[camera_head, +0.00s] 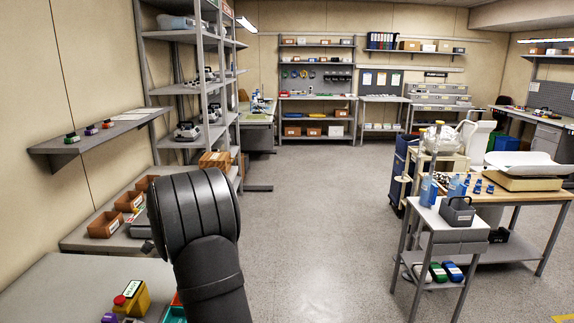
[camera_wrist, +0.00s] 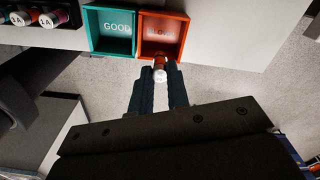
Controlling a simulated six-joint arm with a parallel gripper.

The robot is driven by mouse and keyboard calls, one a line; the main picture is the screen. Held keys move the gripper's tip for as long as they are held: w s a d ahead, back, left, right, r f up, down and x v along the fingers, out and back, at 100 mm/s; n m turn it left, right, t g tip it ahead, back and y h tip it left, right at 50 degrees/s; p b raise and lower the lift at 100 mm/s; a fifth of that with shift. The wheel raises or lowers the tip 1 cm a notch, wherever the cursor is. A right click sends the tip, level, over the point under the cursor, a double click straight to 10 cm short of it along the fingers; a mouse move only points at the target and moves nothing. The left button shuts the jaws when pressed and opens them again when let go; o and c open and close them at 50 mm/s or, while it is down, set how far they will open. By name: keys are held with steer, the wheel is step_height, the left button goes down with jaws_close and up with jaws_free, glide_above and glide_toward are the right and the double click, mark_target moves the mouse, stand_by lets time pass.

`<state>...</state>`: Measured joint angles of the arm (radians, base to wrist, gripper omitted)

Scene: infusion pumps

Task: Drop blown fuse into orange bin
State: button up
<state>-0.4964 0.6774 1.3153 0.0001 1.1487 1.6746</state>
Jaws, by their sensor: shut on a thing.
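In the wrist view, my gripper (camera_wrist: 159,84) is shut on a small fuse (camera_wrist: 160,74) with a white end cap and a reddish-brown body. The fuse is at the fingertips, in front of the near edge of the orange bin (camera_wrist: 180,38) in this view. I cannot tell its height over the bin. The orange bin has faint lettering on its floor and looks empty. In the head view my arm hides my gripper, and only a sliver of the orange bin shows beside it.
A teal bin (camera_wrist: 111,31) marked GOOD adjoins the orange bin on the left. Several fuses (camera_wrist: 48,19) marked 3A stand in a dark holder at the upper left. A yellow device (camera_head: 131,298) with a red knob stands on the bench (camera_head: 60,285). Open floor lies beyond the bench edge.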

steer(key=shift+f, duration=1.1)
steer(key=o, duration=0.8)
steer(key=shift+o, duration=0.2)
step_height(320, 180, up, 17)
steer(key=shift+r, duration=0.2)
steer(key=shift+f, duration=0.1)
step_height(320, 180, down, 17)
steer(key=shift+f, duration=0.15)
steer(key=shift+r, duration=1.2)
